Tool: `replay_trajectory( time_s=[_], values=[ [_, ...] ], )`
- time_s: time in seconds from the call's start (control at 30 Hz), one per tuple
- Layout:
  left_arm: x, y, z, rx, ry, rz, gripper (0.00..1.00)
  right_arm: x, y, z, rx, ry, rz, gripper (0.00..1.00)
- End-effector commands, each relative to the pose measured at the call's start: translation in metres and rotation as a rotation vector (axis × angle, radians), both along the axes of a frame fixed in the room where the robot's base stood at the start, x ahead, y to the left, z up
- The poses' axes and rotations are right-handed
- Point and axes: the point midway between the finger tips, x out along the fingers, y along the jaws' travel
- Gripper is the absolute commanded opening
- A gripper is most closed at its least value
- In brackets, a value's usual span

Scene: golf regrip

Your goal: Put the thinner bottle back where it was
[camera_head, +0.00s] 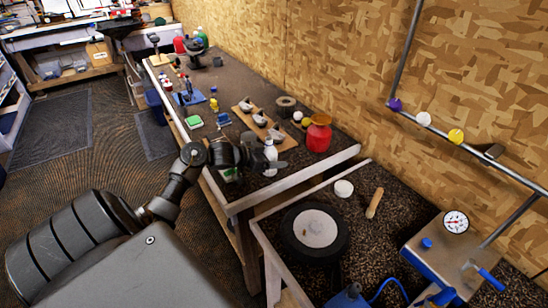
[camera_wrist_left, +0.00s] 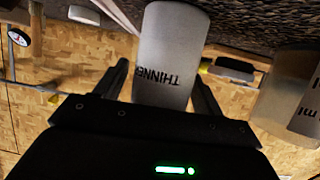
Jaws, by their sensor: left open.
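The thinner bottle, a pale bottle with "THINNER" lettering (camera_wrist_left: 170,50), stands upside down in the left wrist view, which is itself inverted. In the head view a white bottle (camera_head: 270,151) stands upright near the front edge of the far workbench (camera_head: 295,186). My left gripper (camera_head: 277,166) is at that bottle. In the left wrist view the gripper (camera_wrist_left: 163,82) is open, with a finger on each side of the thinner bottle. Whether the fingers touch it is unclear. My right gripper is not in view.
A second lettered bottle (camera_wrist_left: 290,100) stands close by at the right in the left wrist view. A red jar (camera_head: 318,134) and a wooden rack (camera_head: 258,124) stand behind my gripper. The nearer bench holds a round wheel-like disc (camera_head: 315,229) and a gauge unit (camera_head: 455,222).

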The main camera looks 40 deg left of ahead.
Motion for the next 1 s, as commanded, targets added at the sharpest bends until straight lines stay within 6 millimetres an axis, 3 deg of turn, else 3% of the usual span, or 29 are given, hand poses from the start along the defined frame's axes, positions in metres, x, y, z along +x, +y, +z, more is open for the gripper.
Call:
replay_trajectory(
  time_s=[0.23,0.7,1.0],
  values=[
    [-0.006,0.002,0.004,0.003,0.001,-0.001,0.69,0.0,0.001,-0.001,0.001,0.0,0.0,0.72],
    [-0.084,0.032,0.038,0.004,0.002,-0.001,0.69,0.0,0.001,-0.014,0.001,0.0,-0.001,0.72],
    [-0.103,0.039,0.049,-0.001,0.0,-0.002,0.69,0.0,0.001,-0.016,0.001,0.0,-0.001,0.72]
  ],
)
